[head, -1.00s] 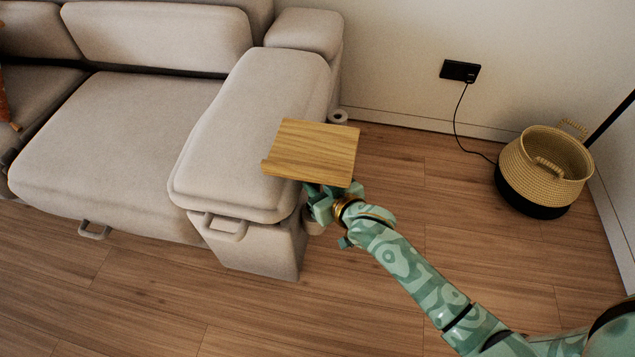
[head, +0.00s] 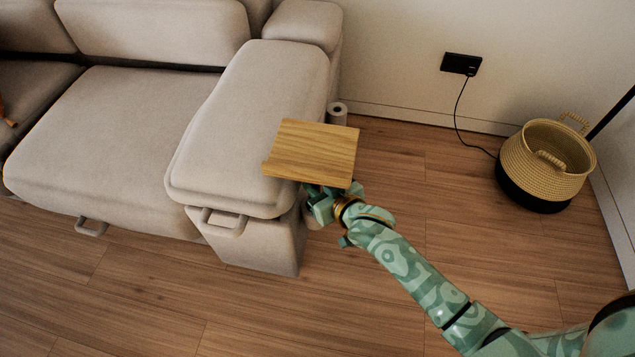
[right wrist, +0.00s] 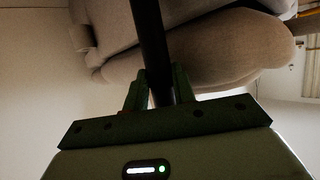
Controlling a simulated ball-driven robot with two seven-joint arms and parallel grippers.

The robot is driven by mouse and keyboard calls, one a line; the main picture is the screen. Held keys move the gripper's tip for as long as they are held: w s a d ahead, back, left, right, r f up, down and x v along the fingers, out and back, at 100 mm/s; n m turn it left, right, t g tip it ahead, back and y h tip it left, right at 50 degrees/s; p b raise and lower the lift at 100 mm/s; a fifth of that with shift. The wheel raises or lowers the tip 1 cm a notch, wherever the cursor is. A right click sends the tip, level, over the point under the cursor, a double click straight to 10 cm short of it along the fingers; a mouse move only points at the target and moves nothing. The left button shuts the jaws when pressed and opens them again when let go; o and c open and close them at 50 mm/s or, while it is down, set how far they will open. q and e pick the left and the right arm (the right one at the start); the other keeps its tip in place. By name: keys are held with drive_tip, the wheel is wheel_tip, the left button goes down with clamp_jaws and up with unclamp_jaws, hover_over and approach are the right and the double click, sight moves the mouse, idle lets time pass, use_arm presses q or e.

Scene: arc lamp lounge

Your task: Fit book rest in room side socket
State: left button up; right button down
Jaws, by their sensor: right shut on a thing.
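In the right wrist view, my right gripper (right wrist: 160,88) is shut on the book rest's dark post (right wrist: 152,40). A grey round socket (head: 337,112) with a dark hole stands at the outer side of the sofa arm, toward the wall, apart from the board. A second grey round shape (head: 318,216) is mostly hidden behind my right gripper. The post's lower end is hidden in the head view.
The beige sofa arm (head: 250,110) with a front loop handle (head: 222,222) is close to the board's left. A wall outlet (head: 461,64) has a cord running to a woven basket (head: 545,160) at right. The wooden floor between is clear.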

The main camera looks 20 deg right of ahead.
drive_tip(key=c, duration=1.1)
unclamp_jaws()
drive_tip(key=shift+s+f, duration=0.1)
drive_tip(key=shift+s, duration=0.05)
use_arm(q)
drive_tip(key=w+r+t+p, duration=0.1)
drive_tip(key=w+r+p, duration=0.3)
drive_tip(key=r+p, duration=0.3)
drive_tip(key=shift+w+p, duration=0.3)
drive_tip(key=shift+p, duration=0.6)
use_arm(e)
drive_tip(key=v, duration=1.6)
drive_tip(key=shift+d, duration=0.2)
